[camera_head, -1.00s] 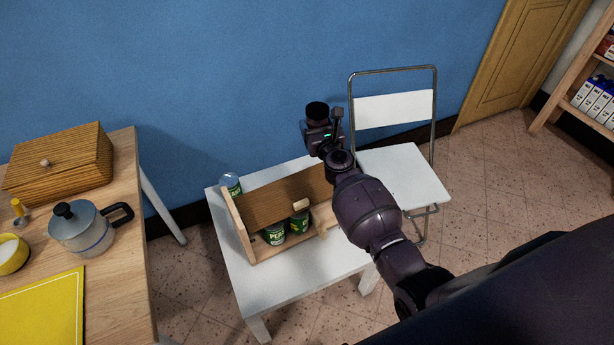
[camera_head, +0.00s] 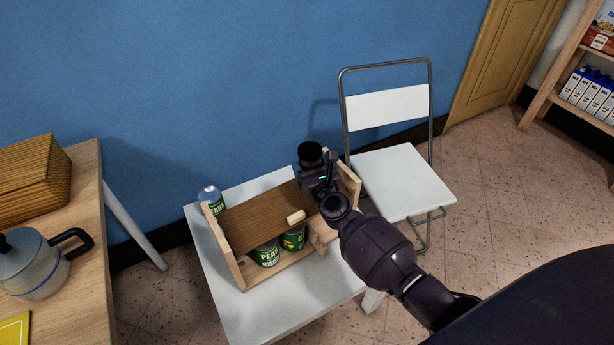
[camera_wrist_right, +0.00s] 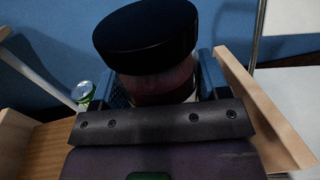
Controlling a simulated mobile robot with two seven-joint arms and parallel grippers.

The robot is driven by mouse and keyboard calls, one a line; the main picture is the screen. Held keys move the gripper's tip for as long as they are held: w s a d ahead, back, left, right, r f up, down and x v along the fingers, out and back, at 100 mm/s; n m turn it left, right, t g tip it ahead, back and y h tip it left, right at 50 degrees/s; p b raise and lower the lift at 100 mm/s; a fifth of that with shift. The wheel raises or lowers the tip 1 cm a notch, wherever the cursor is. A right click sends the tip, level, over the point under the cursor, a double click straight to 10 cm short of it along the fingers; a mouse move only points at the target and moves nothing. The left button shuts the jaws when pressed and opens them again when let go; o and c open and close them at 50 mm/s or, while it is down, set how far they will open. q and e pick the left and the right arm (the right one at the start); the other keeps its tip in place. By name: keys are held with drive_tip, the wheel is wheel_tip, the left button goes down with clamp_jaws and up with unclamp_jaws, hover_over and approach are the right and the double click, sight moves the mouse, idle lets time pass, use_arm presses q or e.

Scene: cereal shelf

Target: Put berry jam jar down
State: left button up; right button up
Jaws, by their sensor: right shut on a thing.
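The berry jam jar (camera_wrist_right: 158,50) has a wide black lid and dark red contents. In the right wrist view it sits between the two blue-grey fingers of my right gripper (camera_wrist_right: 163,88), shut on it. In the head view the jar's black lid (camera_head: 310,151) shows above my right gripper (camera_head: 317,172), by the right back part of a wooden rack (camera_head: 240,268). The jar's base is hidden, so I cannot tell whether it touches anything. My left gripper is not in view.
Two green pea cans (camera_head: 266,254) stand in the rack's front. Another can (camera_head: 211,198) stands behind its left end. The rack is on a white table (camera_head: 215,300). A white folding chair (camera_head: 402,180) is to the right. A wooden table with a moka pot (camera_head: 35,264) is left.

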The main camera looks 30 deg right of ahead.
wheel_tip(320, 180, down, 4)
drive_tip(key=shift+s+r+b, duration=0.1)
drive_tip(key=shift+b, duration=0.85)
drive_tip(key=shift+f, duration=0.3)
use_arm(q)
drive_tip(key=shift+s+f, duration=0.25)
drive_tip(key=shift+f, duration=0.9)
use_arm(e)
drive_tip(key=shift+r, duration=0.25)
drive_tip(key=shift+f+b, duration=0.3)
drive_tip(key=shift+b, duration=0.05)
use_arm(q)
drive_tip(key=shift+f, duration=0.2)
use_arm(e)
drive_tip(key=o, duration=1.1)
drive_tip(key=shift+o, duration=0.2)
drive_tip(key=shift+r, duration=0.1)
